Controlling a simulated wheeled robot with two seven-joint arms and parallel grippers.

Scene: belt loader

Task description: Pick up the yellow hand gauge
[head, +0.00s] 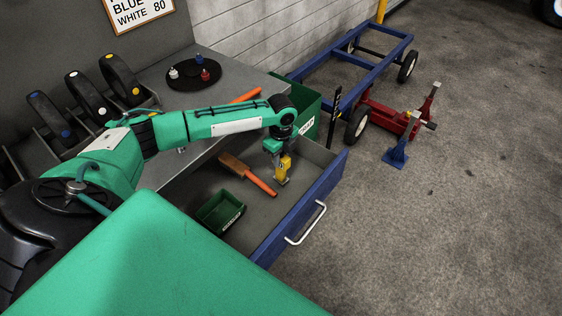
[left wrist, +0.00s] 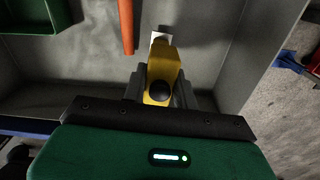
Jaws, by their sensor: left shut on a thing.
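The yellow hand gauge (head: 284,169) is in the open drawer, near its far right end. It stands roughly upright, with a pale foot at its lower end. My left gripper (head: 277,153) is above it and shut on its upper part. In the left wrist view the yellow gauge (left wrist: 161,75) sits between the two grey fingers (left wrist: 161,88), with a black knob towards me. I cannot tell whether its lower end touches the drawer floor. My right gripper is not in view.
The drawer (head: 300,200) has a blue front and pale handle. An orange-handled brush (head: 258,182) lies left of the gauge, and a small green bin (head: 220,211) is nearer. A green crate (head: 306,115) stands behind. A blue-framed cart (head: 365,70) stands on the floor beyond.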

